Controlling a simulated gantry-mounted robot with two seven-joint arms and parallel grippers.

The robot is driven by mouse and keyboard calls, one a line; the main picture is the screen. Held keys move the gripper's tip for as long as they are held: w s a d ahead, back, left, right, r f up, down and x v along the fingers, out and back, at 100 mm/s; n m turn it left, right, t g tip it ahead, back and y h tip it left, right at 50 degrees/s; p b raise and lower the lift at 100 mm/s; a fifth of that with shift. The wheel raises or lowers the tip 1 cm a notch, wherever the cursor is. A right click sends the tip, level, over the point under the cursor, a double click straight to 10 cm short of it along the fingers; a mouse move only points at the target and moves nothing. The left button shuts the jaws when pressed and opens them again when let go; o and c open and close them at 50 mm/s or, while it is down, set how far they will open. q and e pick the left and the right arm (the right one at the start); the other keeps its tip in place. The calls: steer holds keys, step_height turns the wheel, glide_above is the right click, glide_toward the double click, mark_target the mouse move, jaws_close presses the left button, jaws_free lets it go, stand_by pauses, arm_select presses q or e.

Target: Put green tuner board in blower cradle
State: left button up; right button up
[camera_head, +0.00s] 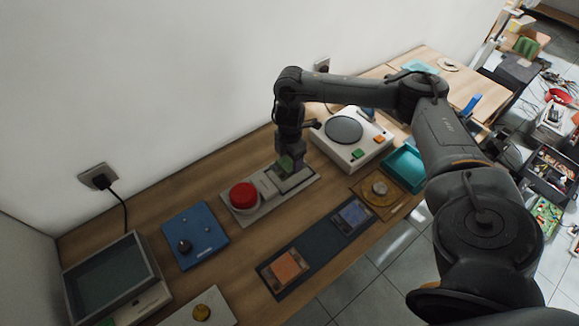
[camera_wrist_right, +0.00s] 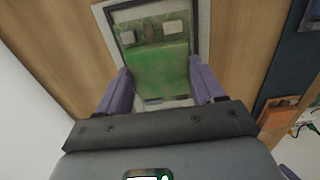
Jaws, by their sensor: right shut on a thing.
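The green tuner board (camera_head: 286,162) is between the fingers of my right gripper (camera_head: 290,168). The board also shows in the right wrist view (camera_wrist_right: 158,72), with a purple finger on each side of it. The gripper is shut on the board and points down over the dark-edged end of the blower plate (camera_head: 240,216). In the wrist view the cradle's dark and pale frame (camera_wrist_right: 204,22) surrounds the far part of the board. I cannot tell whether the board touches the cradle floor. The red dome (camera_head: 243,196) is at the plate's left end. My left gripper is out of view.
A white turntable-like unit (camera_head: 343,130) stands just right of the gripper, with a teal tray (camera_head: 404,168) beyond. A blue box (camera_head: 195,236) and a screen unit (camera_head: 110,277) are at left. A dark mat (camera_head: 310,252) lies along the front.

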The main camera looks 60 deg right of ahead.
mark_target(290, 161)
steer(key=shift+f+b, duration=1.65)
steer(key=shift+f, duration=0.55)
steer(key=shift+r, duration=0.1)
steer(key=shift+w, duration=0.1)
steer(key=o, duration=1.1)
